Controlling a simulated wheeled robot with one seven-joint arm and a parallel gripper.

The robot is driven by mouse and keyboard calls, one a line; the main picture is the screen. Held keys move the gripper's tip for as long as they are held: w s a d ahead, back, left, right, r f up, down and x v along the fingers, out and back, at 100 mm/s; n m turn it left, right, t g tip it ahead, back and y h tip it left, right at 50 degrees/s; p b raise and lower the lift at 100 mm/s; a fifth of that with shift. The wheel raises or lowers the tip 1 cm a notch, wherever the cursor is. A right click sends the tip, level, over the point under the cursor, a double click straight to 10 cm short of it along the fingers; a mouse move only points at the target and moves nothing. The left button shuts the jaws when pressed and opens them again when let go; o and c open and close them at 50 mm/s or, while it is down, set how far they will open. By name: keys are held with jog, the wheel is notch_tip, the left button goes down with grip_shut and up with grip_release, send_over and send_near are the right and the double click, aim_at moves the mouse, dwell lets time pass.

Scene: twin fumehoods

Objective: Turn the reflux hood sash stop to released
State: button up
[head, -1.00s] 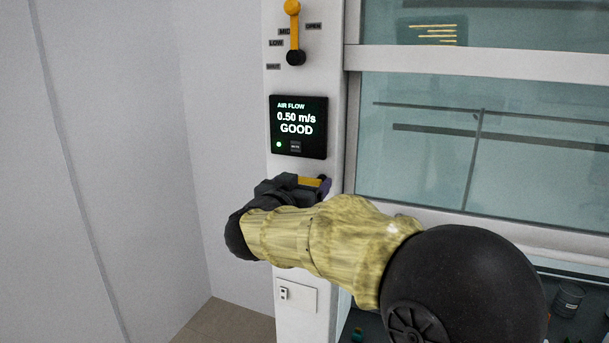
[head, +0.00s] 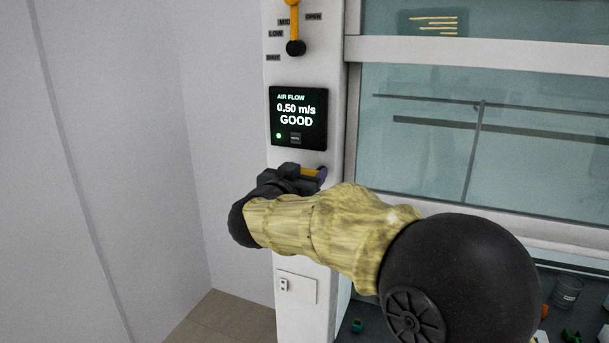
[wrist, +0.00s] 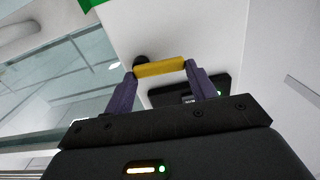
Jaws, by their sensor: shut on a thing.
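The sash stop shows as a yellow bar (wrist: 160,68) with a dark round pivot behind its left end in the wrist view. My gripper (wrist: 161,72) is shut on it, with one purple finger at each end of the bar. In the head view a small part of the yellow bar (head: 311,172) shows on the white post, below the air flow display. My gripper (head: 308,178) and forearm hide the rest of it. I see no position labels for this stop.
Above is the air flow display (head: 298,118), reading 0.50 m/s GOOD. Higher on the post is another yellow lever (head: 294,18) with LOW, MID and OPEN labels. The glass sash (head: 430,150) is to the right. A socket plate (head: 297,287) is below.

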jog(key=m+b, duration=0.2)
jog(key=m, duration=0.1)
jog(key=m+b, duration=0.1)
jog(key=shift+s+d+r+m, duration=0.1)
jog(key=shift+d+r+m, duration=0.15)
jog(key=shift+m, duration=0.15)
jog(key=m+b, duration=0.2)
jog(key=m, duration=0.1)
jog(key=m+b, duration=0.1)
jog(key=shift+s+d+r+m+b, duration=0.15)
jog(key=shift+d+r+m+b, duration=0.15)
jog(key=shift+d, duration=0.1)
jog(key=m+b, duration=0.1)
jog(key=m, duration=0.1)
jog(key=d+m+b, duration=0.1)
jog(key=m+b, duration=0.1)
jog(key=shift+s, duration=0.15)
jog(key=shift+s+d+r+m+b, duration=0.1)
jog(key=shift+d+m+b, duration=0.05)
jog(key=shift+m+b, duration=0.75)
jog(key=shift+d+r+m+b, duration=0.15)
jog(key=shift+m+b, duration=0.45)
jog(key=shift+m, duration=0.6)
jog(key=shift+f, duration=0.1)
jog(key=o, duration=1)
